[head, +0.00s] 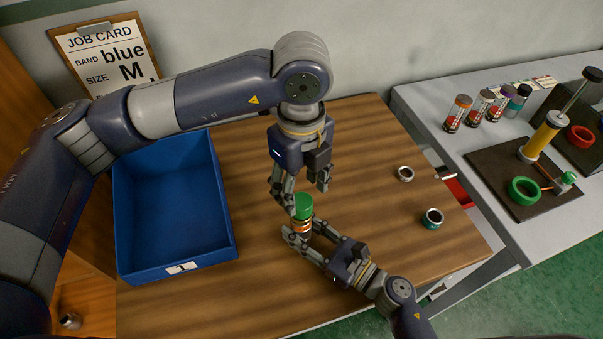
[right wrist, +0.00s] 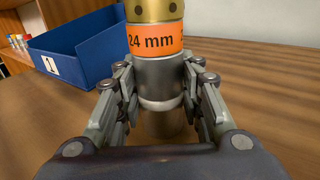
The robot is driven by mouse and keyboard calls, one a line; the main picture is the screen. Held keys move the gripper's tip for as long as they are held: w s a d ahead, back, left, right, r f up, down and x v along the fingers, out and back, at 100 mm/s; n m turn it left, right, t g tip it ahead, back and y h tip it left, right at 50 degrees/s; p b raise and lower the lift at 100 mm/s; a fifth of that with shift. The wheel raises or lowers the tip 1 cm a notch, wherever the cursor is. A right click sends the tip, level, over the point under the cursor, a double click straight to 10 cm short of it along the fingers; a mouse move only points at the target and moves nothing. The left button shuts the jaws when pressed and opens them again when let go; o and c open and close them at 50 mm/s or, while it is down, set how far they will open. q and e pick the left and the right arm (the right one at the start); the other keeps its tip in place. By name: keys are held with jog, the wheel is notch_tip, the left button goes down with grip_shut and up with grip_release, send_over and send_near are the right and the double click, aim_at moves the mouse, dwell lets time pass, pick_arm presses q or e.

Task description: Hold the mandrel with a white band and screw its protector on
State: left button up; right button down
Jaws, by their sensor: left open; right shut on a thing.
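The mandrel (head: 304,229) stands upright on the wooden table, a metal cylinder with an orange label. In the right wrist view, the mandrel (right wrist: 155,74) has an orange "24 mm" label, a gold collar with dark dots above it and a pale band low between the fingers. A green cap (head: 303,204) is at its top. My right gripper (head: 306,235) is shut on the mandrel's lower body. My left gripper (head: 308,192) is open, pointing down at the green cap, one finger close beside it; I cannot tell whether they touch.
A blue bin (head: 228,218) labelled 1 stands on the left of the table (head: 260,300). A job card (head: 104,48) on the wall reads band blue, size M.

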aim_at(301, 201)
pick_arm(q)
jog(key=shift+f, duration=2.4)
